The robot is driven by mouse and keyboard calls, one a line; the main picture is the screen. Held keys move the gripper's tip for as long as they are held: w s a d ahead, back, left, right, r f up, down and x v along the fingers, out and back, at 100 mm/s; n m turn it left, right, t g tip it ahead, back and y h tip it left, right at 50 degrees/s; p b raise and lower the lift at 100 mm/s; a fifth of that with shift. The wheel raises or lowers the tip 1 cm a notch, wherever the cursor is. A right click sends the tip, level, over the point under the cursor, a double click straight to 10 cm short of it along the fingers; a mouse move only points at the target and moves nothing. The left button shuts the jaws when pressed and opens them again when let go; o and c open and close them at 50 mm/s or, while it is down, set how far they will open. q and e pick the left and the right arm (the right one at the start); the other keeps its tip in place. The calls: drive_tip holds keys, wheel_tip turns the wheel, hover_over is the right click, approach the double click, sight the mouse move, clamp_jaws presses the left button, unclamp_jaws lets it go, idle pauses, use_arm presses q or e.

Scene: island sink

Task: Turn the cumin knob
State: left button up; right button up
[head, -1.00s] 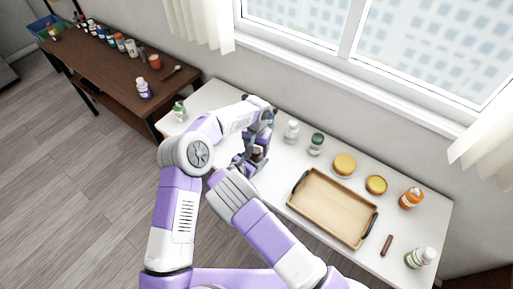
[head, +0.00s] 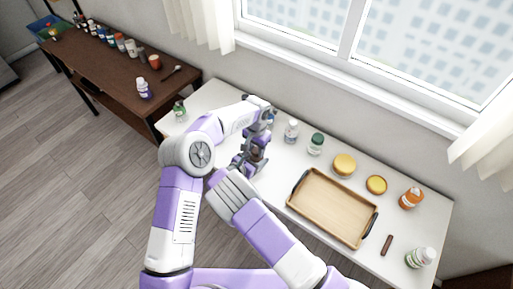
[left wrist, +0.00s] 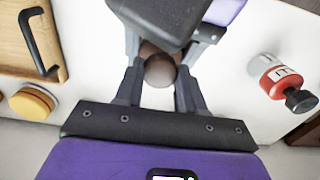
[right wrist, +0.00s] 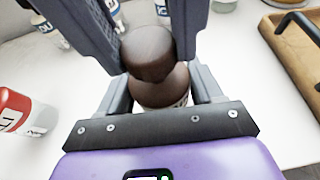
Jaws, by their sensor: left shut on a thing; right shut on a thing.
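The brown cumin grinder is held between my two grippers over the white counter; it shows small and partly hidden in the head view (head: 257,153). In the right wrist view, its rounded dark brown knob (right wrist: 147,52) sits above a brown lower body (right wrist: 160,88) with a pale label partly visible. My left gripper (head: 261,141) reaches down from above and is shut on the knob. My right gripper (head: 246,163) is shut on the body below. In the left wrist view, a round brown part (left wrist: 160,71) shows between the fingers, and the other gripper hides the rest.
A wooden tray (head: 333,207) with dark handles lies to the right. Several jars stand along the back, including a white one (head: 291,131) and a green-lidded one (head: 316,144). A red-labelled shaker (right wrist: 22,112) stands close by. A brown side table (head: 120,62) holds more bottles.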

sight(257, 150)
use_arm(q)
drive_tip(key=shift+m, duration=1.8)
drive_tip(key=o, duration=1.1)
drive_tip(key=shift+r, duration=0.15)
wheel_tip(257, 150, up, 12)
drive_tip(key=shift+f, duration=0.1)
